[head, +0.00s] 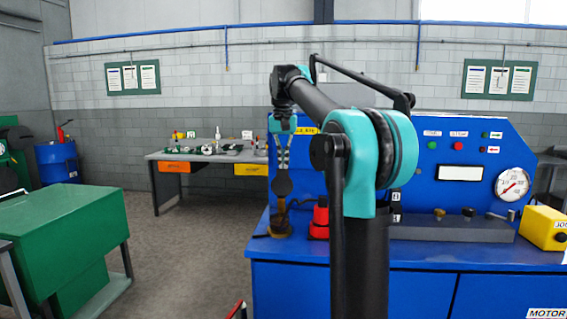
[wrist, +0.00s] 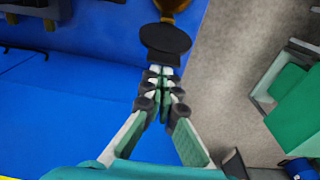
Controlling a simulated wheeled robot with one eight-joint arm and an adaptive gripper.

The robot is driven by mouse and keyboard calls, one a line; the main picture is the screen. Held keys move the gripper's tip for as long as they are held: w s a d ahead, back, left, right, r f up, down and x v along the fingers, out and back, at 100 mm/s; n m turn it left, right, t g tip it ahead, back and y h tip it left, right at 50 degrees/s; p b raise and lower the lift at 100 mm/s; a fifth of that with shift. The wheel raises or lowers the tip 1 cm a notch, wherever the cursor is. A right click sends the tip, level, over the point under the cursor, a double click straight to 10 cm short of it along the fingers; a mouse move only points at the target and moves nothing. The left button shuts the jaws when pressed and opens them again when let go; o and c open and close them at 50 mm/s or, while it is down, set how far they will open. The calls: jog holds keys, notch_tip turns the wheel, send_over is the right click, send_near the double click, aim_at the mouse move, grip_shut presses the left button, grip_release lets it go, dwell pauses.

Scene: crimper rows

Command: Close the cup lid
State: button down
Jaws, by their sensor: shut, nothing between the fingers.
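The cup (head: 279,226) is a small brass-brown vessel near the left edge of the blue bench. Its lid (head: 282,186), a dark round disc, stands raised above the cup, so the cup is open. In the wrist view the black lid (wrist: 166,40) shows just beyond my fingertips, with part of the brown cup (wrist: 174,5) cut off at the top edge. My gripper (head: 282,170) points down above the lid, its fingers together and empty. In the wrist view my gripper (wrist: 160,74) has its tips close to the lid; I cannot tell whether they touch it.
A red bottle-like object (head: 319,219) stands close to the right of the cup. The blue bench (head: 290,249) carries a control panel with a gauge (head: 512,184) and a yellow box (head: 545,228). Open floor (head: 190,240) lies left of the bench, before a green cabinet (head: 55,240).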

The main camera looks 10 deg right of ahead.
aim_at(283, 172)
jog(key=shift+s, duration=0.15)
jog(key=shift+s+a+r+t, duration=0.1)
jog(key=shift+s+r+t, duration=0.1)
jog(key=shift+t, duration=0.2)
jog(key=shift+s+a+r+t+h, duration=0.1)
jog(key=shift+s+a+t+h, duration=0.15)
jog(key=shift+s+t, duration=0.3)
jog(key=shift+s+a+r+t+h, duration=0.15)
jog(key=shift+s+t+h, duration=0.1)
jog(key=shift+s+t, duration=0.3)
jog(key=s+a+f+t+h, duration=0.4)
jog(key=s+f+t, duration=0.7)
jog(key=s+t, duration=0.2)
jog(key=shift+f, duration=0.35)
